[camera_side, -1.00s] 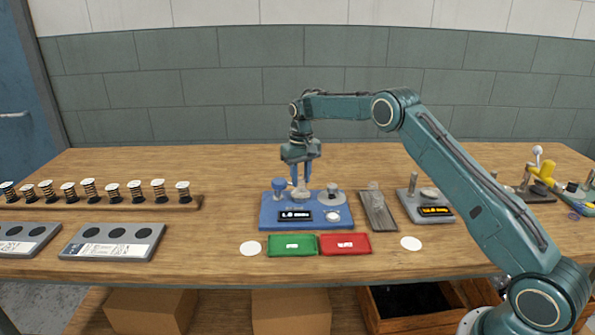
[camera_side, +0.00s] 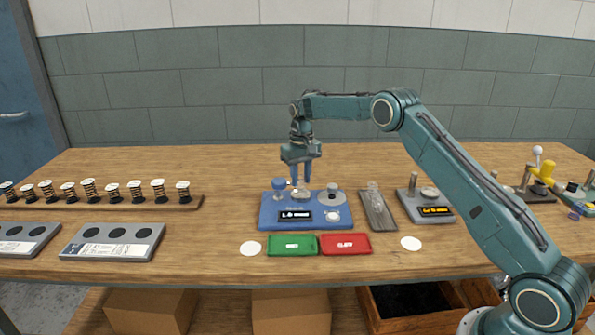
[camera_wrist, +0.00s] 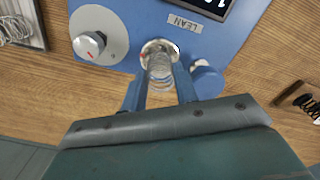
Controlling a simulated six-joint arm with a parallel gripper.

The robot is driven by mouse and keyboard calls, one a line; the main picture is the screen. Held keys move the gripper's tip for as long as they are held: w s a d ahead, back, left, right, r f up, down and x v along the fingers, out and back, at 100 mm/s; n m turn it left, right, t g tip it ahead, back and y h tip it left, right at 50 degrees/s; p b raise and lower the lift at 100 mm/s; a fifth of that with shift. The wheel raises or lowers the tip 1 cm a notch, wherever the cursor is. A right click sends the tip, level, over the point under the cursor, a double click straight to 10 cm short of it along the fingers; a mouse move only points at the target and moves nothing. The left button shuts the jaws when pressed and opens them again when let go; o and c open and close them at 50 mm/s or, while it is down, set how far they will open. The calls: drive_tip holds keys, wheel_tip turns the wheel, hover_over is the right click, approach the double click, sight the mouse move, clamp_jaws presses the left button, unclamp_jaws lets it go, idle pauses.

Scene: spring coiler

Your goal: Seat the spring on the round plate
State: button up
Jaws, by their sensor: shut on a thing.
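My gripper (camera_wrist: 160,85) is shut on a pale coiled spring (camera_wrist: 159,68), with a blue finger on each side of it. In the wrist view the spring's far end overlaps the round metal plate (camera_wrist: 160,47) on the blue tester. In the side view my gripper (camera_side: 301,178) points straight down over the round plate (camera_side: 301,195), and the spring is too small there to make out. I cannot tell whether the spring touches the plate or stands just above it.
The blue tester (camera_side: 278,222) has a blue knob (camera_side: 279,183) to the left and a grey dial (camera_side: 333,192) to the right of the plate. Green (camera_side: 292,245) and red (camera_side: 345,243) trays lie in front. A grey tray (camera_side: 378,218) holding a spring stands right.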

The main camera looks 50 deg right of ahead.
drive_tip(key=shift+f, duration=0.65)
idle(1.0)
drive_tip(key=o, duration=0.8)
drive_tip(key=shift+o, duration=0.6)
drive_tip(key=shift+o, duration=1.1)
drive_tip(key=shift+r, duration=0.1)
drive_tip(key=shift+r, duration=1.85)
